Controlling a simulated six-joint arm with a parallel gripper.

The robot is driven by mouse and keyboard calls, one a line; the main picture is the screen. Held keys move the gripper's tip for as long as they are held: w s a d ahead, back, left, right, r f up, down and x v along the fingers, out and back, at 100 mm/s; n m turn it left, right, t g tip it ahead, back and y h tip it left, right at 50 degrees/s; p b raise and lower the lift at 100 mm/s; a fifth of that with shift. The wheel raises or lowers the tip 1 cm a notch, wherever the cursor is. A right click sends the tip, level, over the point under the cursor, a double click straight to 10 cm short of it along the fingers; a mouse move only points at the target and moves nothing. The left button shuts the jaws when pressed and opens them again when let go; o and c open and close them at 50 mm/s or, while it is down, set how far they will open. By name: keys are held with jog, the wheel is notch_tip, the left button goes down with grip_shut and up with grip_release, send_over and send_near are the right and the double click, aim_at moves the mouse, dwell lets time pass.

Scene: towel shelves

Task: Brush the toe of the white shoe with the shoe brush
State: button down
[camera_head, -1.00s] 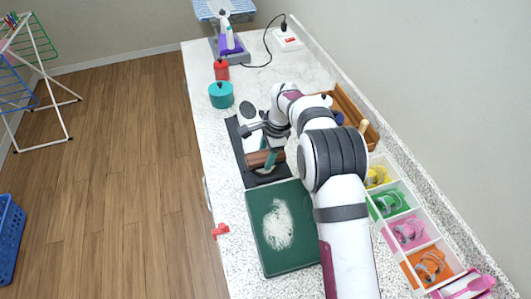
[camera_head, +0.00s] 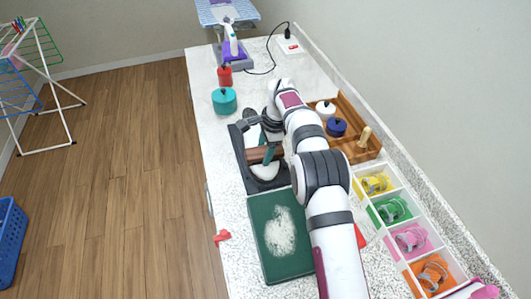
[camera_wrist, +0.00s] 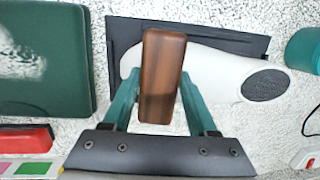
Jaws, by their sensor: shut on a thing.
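The white shoe (camera_wrist: 225,72) lies on a black tray (camera_wrist: 258,45); its dark opening is at the right in the wrist view and its toe end is at the left. The shoe also shows in the head view (camera_head: 251,130), partly behind my gripper. My gripper (camera_wrist: 160,88) has teal fingers shut on the brown wooden shoe brush (camera_wrist: 163,65). The brush is over the toe part of the shoe, crosswise to it. Its underside is hidden, so I cannot tell whether it touches the shoe. The brush shows in the head view (camera_head: 258,154) too.
A green board (camera_head: 262,263) with a white patch is in front of the black tray. A teal pot (camera_head: 224,101) and a red jar (camera_head: 225,77) stand behind. A wooden tray (camera_head: 366,153) and a compartment box (camera_head: 391,188) are right of my arm.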

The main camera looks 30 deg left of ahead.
jog(key=shift+w+a+f, duration=0.1)
jog(key=shift+w, duration=0.05)
jog(key=shift+s+d, duration=0.55)
jog(key=shift+s, duration=0.1)
jog(key=shift+d, duration=0.1)
jog(key=shift+s+d+f, duration=0.25)
jog(key=shift+s+d, duration=0.5)
jog(key=shift+s, duration=0.05)
jog(key=shift+w+a+r, duration=0.1)
jog(key=shift+w+a, duration=0.8)
jog(key=shift+w+a+r, duration=0.15)
jog(key=shift+w+a, duration=0.35)
jog(key=shift+a, duration=0.05)
